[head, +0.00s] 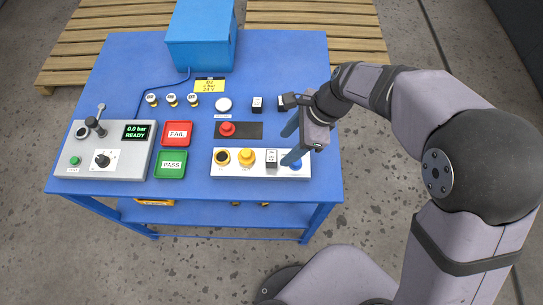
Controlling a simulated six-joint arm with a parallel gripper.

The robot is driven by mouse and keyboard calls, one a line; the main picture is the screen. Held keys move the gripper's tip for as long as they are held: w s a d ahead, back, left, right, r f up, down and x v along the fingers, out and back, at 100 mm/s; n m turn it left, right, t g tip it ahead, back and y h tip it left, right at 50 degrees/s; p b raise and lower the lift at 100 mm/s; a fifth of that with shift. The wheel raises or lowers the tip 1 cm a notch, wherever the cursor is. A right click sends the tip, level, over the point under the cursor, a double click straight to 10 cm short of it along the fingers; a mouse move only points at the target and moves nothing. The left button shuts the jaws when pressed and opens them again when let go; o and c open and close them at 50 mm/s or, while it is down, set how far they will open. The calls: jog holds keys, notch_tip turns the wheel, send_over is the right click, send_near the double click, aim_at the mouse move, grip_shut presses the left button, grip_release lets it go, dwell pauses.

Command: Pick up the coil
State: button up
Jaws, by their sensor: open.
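No part is plainly marked as the coil at this size. Small black blocks with white labels could be coils: one (257,104) stands on the blue table (110,65) near its middle, and another (282,103) stands just right of it, close to my arm. A third such block (271,158) sits on the white strip (233,171) at the front. My gripper (284,146) is open above the right end of this strip, its two blue-grey fingers pointing left and down. The third block is just left of the nearer fingertip; I cannot tell whether they touch. I see nothing between the fingers.
The strip also holds yellow, black and blue-topped parts. A red FAIL tray (177,133) and green PASS tray (171,163) stand left, beside a grey test box (70,160) reading READY. A blue box (201,40) stands at the back. A dark plate (248,131) carries a red-topped part.

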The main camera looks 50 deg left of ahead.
aim_at(276, 156)
jog(key=shift+p+x, duration=1)
jog(key=shift+x, duration=2.15)
jog(key=shift+w, duration=0.1)
jog(key=c, duration=1.2)
